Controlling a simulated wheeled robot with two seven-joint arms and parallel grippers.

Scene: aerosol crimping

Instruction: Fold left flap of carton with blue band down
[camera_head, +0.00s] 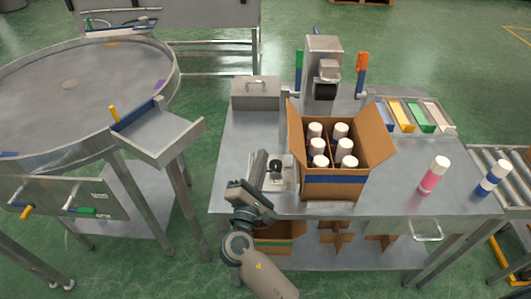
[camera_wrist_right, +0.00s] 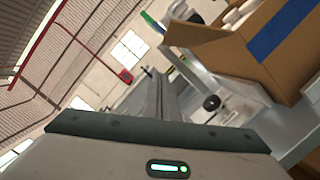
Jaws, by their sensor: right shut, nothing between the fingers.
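The open brown carton (camera_head: 350,190) with a blue band (camera_head: 335,179) stands on the steel table and holds several white-capped cans (camera_head: 345,146). Its left flap (camera_head: 294,122) stands up along the left side. The right flap (camera_head: 376,138) leans outward and the back flap is raised. My right gripper (camera_head: 261,157) is left of the carton, apart from it, shut and empty. In the right wrist view its fingers (camera_wrist_right: 155,95) are together, with the carton (camera_wrist_right: 265,60) and its blue band (camera_wrist_right: 285,28) at upper right. My left gripper is not in view.
A crimping machine (camera_head: 323,70) stands behind the carton, with a grey metal box (camera_head: 256,93) at its left. A pink can (camera_head: 433,176) and a blue-banded can (camera_head: 493,179) stand to the right. Coloured trays (camera_head: 420,116) lie behind them. A chute (camera_head: 158,136) and round table (camera_head: 75,85) are left.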

